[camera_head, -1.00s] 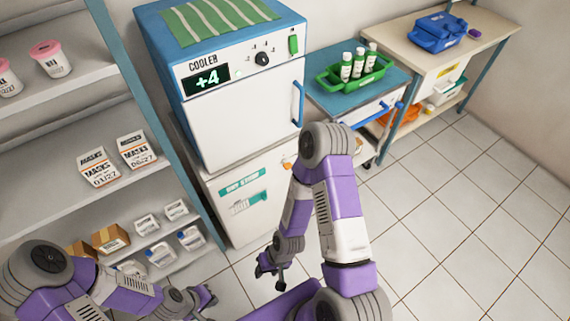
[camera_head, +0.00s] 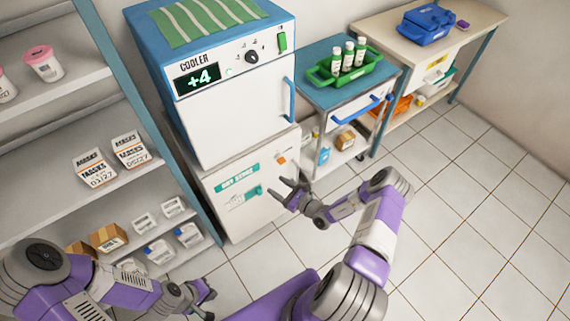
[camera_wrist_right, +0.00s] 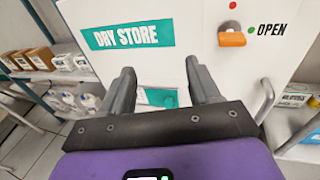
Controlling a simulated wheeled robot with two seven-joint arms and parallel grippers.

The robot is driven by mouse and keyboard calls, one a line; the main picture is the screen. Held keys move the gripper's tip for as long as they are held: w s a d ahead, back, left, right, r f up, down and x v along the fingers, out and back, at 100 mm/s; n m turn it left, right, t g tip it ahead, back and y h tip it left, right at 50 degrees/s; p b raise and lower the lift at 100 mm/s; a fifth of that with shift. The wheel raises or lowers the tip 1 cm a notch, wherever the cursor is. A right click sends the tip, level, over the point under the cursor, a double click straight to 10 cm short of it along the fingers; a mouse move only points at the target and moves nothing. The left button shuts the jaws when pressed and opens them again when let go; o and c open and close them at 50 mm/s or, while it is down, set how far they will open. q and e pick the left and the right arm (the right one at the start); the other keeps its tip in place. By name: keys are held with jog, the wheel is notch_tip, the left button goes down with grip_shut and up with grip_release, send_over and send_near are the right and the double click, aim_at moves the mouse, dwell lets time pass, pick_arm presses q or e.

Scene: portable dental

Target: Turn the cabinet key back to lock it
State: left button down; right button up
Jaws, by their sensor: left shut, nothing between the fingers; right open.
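The dry store cabinet (camera_head: 250,192) stands under the cooler, its white door facing me. Its orange key (camera_head: 281,160) sits at the door's upper right. In the right wrist view the key (camera_wrist_right: 232,39) lies roughly level, with a red dot above it and a green dot beside the word OPEN to its right. My right gripper (camera_head: 287,193) is open and empty in front of the door, below the key. In the right wrist view its fingers (camera_wrist_right: 160,72) point at the door, left of and below the key. My left gripper (camera_head: 208,296) is shut and empty at the lower left.
The cooler (camera_head: 235,110) sits above the cabinet. A shelf unit (camera_head: 60,145) with masks and bottles stands left. A trolley (camera_head: 325,97) with a green tray (camera_head: 345,72) stands close on the right. The tiled floor (camera_head: 450,200) at right is clear.

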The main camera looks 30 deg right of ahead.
aim_at(281, 160)
jog(key=d+m+t+h, duration=0.25)
jog(key=d+h, duration=0.25)
jog(key=d, duration=0.3)
jog(key=w+a+b, duration=0.1)
jog(key=w+b, duration=0.1)
jog(key=w, duration=0.6)
jog(key=shift+m, duration=0.45)
jog(key=shift+s+g, duration=0.1)
jog(key=shift+g, duration=0.15)
